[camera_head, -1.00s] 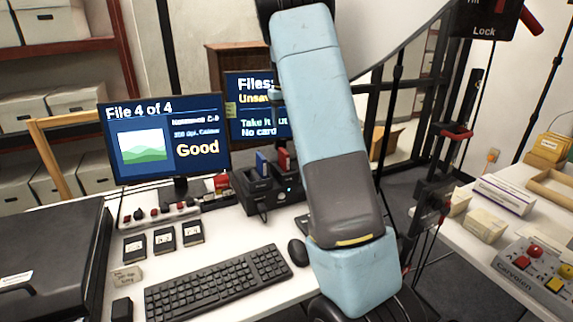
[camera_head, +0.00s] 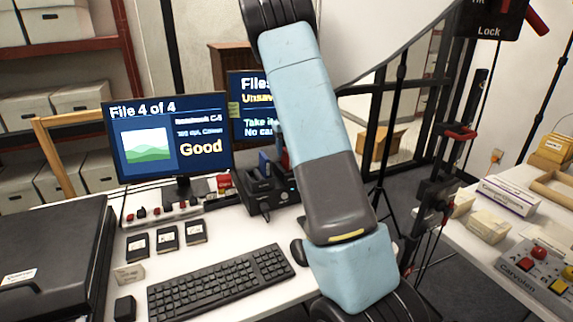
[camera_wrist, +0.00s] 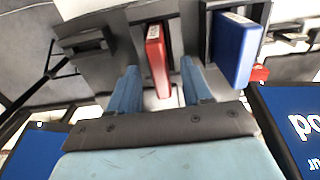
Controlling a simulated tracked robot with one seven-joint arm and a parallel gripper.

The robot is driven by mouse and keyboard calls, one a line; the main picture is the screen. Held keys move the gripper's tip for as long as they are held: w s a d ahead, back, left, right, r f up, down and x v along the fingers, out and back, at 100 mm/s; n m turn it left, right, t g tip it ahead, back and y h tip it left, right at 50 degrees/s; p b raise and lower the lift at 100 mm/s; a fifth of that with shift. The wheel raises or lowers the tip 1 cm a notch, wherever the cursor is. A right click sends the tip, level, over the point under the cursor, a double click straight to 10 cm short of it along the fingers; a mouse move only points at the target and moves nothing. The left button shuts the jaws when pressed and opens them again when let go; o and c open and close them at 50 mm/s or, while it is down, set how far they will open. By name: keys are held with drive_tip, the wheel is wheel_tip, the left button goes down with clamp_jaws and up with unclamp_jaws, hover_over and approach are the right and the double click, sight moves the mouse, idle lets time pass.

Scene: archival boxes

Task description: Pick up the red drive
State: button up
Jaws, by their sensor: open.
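The red drive (camera_wrist: 158,62) stands in a slot of the black dock (camera_wrist: 190,35) in the wrist view, a pale label on its end. My gripper (camera_wrist: 159,68) is open, with one blue finger on each side of the red drive and gaps between. The blue drive (camera_wrist: 236,50) stands in the dock to the right of the right finger. In the head view the red drive (camera_head: 285,159) is a small strip beside my arm, mostly hidden, and the blue drive (camera_head: 264,161) is left of it in the dock (camera_head: 262,192). My gripper is hidden there.
Monitors (camera_head: 168,138) stand behind and left of the dock. A keyboard (camera_head: 220,282), a mouse (camera_head: 299,252) and several black cartridges (camera_head: 167,239) lie on the white desk (camera_head: 230,230). A black case (camera_head: 45,255) fills the left side.

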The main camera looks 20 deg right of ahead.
drive_tip(key=shift+f, duration=0.95)
drive_tip(key=shift+c, duration=0.4)
clamp_jaws()
